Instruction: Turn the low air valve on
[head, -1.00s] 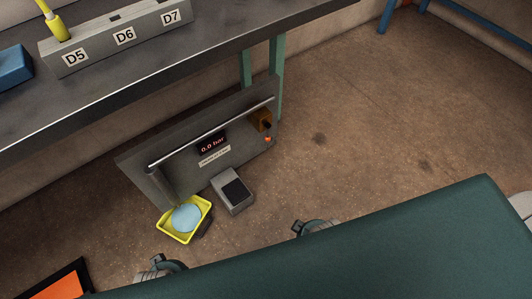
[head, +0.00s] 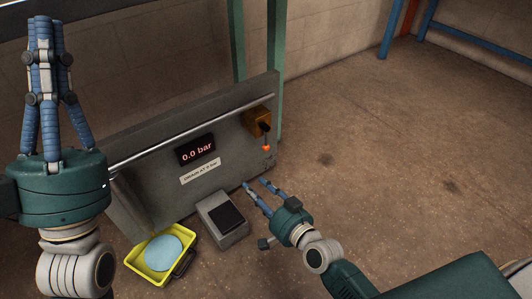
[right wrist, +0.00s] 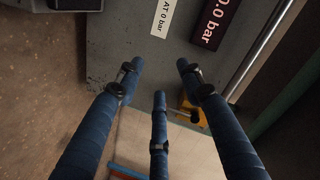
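The low air valve is a yellow-orange block (head: 256,120) at the right end of the grey panel, with a dark lever (head: 264,131) hanging down to an orange tip (head: 266,149). The valve's yellow body also shows in the right wrist view (right wrist: 188,106), partly behind a finger. My right gripper (head: 256,184) is open and empty, below and in front of the valve, apart from it. The display (head: 196,149) reads 0.0 bar.
A rail (head: 160,150) runs along the panel's front. A grey box with a black pad (head: 224,219) and a yellow tray (head: 136,262) holding a pale blue disc (head: 163,253) sit on the floor before it. Green legs (head: 275,55) stand behind the valve. Floor to the right is clear.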

